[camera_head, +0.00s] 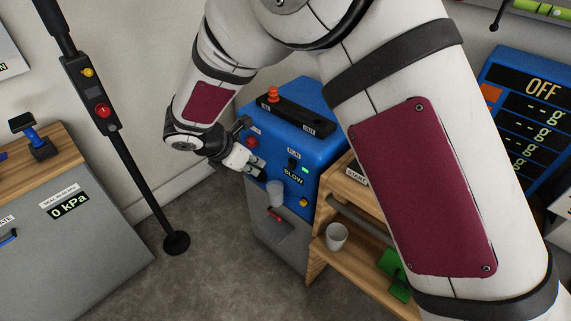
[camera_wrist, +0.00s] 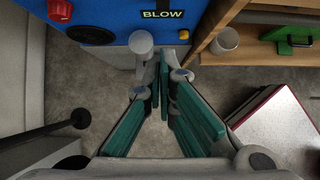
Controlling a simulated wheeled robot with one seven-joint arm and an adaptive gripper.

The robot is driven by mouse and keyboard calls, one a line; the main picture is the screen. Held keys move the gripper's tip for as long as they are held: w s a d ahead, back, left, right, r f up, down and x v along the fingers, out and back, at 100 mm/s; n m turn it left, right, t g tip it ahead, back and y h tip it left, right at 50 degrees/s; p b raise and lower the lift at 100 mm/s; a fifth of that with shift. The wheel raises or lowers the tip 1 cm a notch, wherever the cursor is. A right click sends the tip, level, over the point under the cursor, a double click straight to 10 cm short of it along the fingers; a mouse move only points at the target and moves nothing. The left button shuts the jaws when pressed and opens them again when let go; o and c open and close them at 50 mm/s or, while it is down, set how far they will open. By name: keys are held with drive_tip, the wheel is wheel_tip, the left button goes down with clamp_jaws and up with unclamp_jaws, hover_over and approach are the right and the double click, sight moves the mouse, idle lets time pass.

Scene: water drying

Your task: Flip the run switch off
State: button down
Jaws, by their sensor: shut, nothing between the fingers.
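The blue machine (camera_head: 314,118) stands in the middle of the head view. On its front, a small black switch (camera_head: 292,164) sits under the RUN label (camera_head: 293,153), beside a lit green lamp (camera_head: 305,170). A display below it reads BLOW in the wrist view (camera_wrist: 162,14). My gripper (camera_head: 257,168) is in front of the machine's left side, left of the switch and apart from it. In the wrist view its green-padded fingers (camera_wrist: 164,68) meet at the tips, with nothing between them. The switch is not visible in the wrist view; whether contact exists elsewhere is unclear.
A pale spout (camera_head: 275,192) sticks out below the panel, close to my fingertips in the wrist view (camera_wrist: 141,44). A red knob (camera_wrist: 60,10) is left of it. A wooden shelf with a white cup (camera_head: 337,237) stands at right. A black pole (camera_head: 140,185) stands left.

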sight(292, 164)
drive_tip(key=shift+w+f, duration=0.1)
drive_tip(key=shift+f, duration=0.1)
drive_tip(key=w+d+r+x, duration=0.1)
drive_tip(key=x, duration=1.1)
drive_tip(key=shift+w+d+b, duration=0.25)
drive_tip(key=shift+w+b, duration=0.05)
drive_tip(key=shift+w, duration=0.2)
